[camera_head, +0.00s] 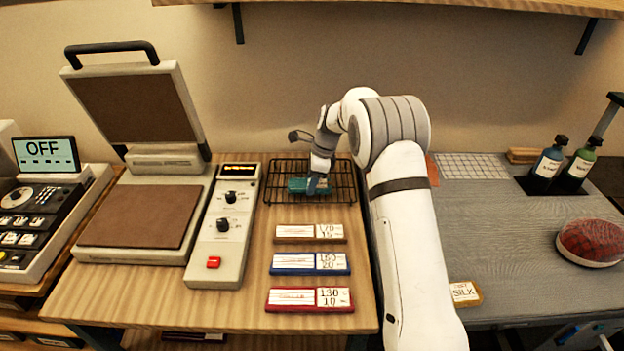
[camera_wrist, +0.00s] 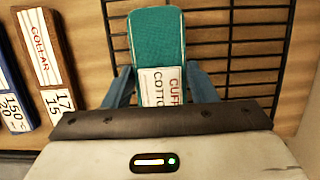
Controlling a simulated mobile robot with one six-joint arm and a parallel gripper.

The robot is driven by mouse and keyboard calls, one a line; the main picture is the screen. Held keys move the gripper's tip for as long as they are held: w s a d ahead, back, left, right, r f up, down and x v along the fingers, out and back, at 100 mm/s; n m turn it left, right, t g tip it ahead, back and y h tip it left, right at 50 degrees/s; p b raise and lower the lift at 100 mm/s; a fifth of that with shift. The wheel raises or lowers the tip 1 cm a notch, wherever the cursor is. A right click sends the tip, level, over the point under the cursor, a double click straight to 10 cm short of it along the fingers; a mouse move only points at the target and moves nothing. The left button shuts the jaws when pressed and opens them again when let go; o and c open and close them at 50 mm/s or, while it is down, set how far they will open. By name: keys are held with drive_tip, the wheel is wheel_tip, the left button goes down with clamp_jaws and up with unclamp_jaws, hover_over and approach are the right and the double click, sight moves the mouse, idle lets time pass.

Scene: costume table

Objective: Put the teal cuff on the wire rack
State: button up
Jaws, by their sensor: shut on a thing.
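The teal cuff (camera_wrist: 157,45) lies between the two blue fingers of my gripper (camera_wrist: 160,88) in the wrist view. Its white label reads "CUFF COTTON", partly hidden by the gripper body. My gripper is shut on the cuff. The rack's bars also show behind the cuff in the wrist view (camera_wrist: 240,48). I cannot tell whether the cuff touches the bars.
Brown (camera_head: 295,234), blue (camera_head: 292,263) and red (camera_head: 290,299) labelled bars lie in front of the rack. A control box (camera_head: 222,240) and an open press (camera_head: 140,210) stand to the left. The rack's right part is bare. Bottles (camera_head: 548,166) stand far right.

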drive_tip(key=shift+f, duration=0.2)
drive_tip(key=o, duration=1)
drive_tip(key=shift+o, duration=0.2)
